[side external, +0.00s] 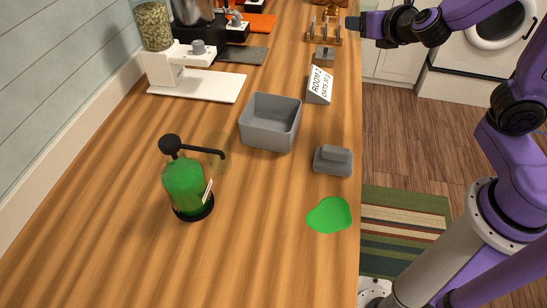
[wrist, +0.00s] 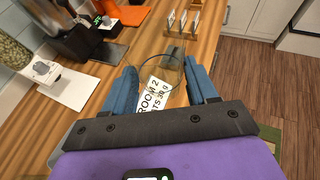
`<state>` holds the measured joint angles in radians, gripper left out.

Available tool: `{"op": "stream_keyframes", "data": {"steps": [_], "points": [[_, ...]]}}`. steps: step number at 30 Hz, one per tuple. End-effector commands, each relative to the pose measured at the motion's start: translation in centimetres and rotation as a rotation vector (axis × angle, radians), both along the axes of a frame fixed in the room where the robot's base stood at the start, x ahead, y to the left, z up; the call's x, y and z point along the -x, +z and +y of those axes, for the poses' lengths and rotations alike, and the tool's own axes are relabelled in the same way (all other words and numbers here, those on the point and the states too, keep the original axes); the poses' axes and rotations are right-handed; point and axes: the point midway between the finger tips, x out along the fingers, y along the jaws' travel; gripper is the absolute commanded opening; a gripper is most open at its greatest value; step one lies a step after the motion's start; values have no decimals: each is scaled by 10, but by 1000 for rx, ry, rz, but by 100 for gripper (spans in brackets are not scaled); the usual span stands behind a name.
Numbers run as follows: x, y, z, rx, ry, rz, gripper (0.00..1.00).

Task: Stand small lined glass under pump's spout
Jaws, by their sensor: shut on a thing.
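The pump (side external: 186,186) is a green bottle on a black foot, standing on the wooden counter. My gripper (side external: 353,23) is high at the counter's far right edge, well away from the pump. In the wrist view my gripper (wrist: 163,76) is shut on a clear glass (wrist: 170,62), whose thin round outline shows between the blue fingers. I cannot pick the glass out in the side view.
A grey bin (side external: 270,136), a lettered sign (side external: 320,85) and a grey block (side external: 333,161) stand along the counter's right half. A green puddle (side external: 329,215) lies near the right edge. A wooden rack (side external: 325,30) is beside my gripper. A dispenser (side external: 160,50) stands at back left.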

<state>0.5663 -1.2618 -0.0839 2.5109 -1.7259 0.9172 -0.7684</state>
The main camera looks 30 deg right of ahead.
Motion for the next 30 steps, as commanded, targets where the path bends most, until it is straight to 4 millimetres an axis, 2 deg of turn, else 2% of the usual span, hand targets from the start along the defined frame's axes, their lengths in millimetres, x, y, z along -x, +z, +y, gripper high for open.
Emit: {"op": "stream_keyframes", "data": {"steps": [1, 11, 18, 24, 30], "points": [[4, -8, -3, 7, -38, 9, 3], [36, -40, -27, 11, -373, 10, 3], [76, -69, -38, 11, -732, 6, 3], [112, -89, -37, 7, -1060, 6, 3], [150, -105, -25, 3, -1413, 5, 3]]}}
